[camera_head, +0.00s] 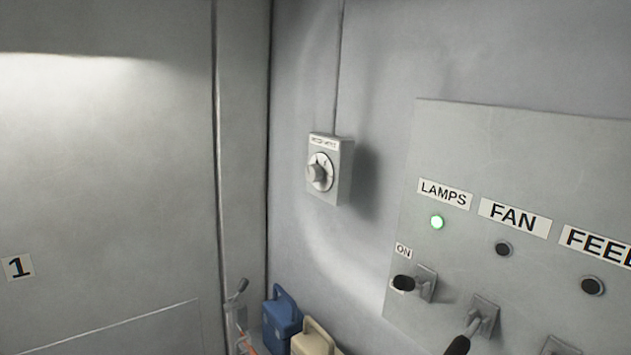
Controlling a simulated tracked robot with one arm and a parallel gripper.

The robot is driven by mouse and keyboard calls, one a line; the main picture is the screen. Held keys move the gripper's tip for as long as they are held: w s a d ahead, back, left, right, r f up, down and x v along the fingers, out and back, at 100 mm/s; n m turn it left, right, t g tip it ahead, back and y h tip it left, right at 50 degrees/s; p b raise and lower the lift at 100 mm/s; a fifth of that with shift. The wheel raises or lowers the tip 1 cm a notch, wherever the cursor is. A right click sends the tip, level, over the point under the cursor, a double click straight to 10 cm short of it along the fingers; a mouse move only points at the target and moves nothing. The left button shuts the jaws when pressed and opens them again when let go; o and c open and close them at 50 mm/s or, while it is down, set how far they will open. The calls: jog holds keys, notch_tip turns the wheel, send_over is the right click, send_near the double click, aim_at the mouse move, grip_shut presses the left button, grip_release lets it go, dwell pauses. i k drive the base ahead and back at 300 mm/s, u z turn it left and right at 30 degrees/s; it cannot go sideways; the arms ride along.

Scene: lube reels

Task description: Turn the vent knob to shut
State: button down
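A small grey box (345,178) is fixed to the wall near the middle of the head camera view. It carries a round knob (316,173) with a raised grip on a pale dial. The marks on the dial are too small to read, so I cannot tell the knob's setting. The small label (323,143) above the dial is also too small to read surely. A thin conduit runs up the wall from the box. My gripper is not in view, and nothing is seen touching the knob.
Blue (282,318) and cream (315,342) containers stand low below the box. A grey door or wall marked 1 (18,267) is at left.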

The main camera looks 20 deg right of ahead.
aim_at(314, 172)
jog(key=z, duration=0.05)
jog(key=i, duration=1.25)
jog(key=z, duration=0.4)
